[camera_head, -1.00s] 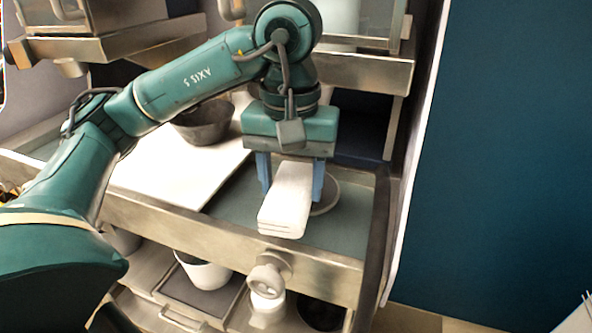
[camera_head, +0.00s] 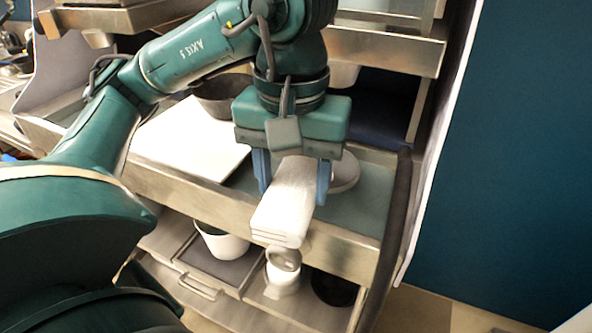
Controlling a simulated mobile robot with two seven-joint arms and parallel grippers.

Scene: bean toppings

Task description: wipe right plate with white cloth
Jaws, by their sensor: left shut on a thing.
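The white cloth (camera_head: 284,210) is a folded pad. My left gripper (camera_head: 291,184) is shut on it with its blue fingers on either side. The cloth hangs out toward the viewer, over the front edge of the shelf in this view. A round light plate (camera_head: 345,172) sits on the green-grey shelf surface behind and right of the gripper, partly hidden by it. I cannot tell whether the cloth touches the plate. My right gripper is not in view.
A white board (camera_head: 185,140) lies left on the shelf with a dark bowl (camera_head: 220,97) behind it. A metal rail (camera_head: 350,250) edges the shelf. Below stand a white pot (camera_head: 222,243) and a white jar (camera_head: 283,276). A dark post (camera_head: 392,240) bounds the right side.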

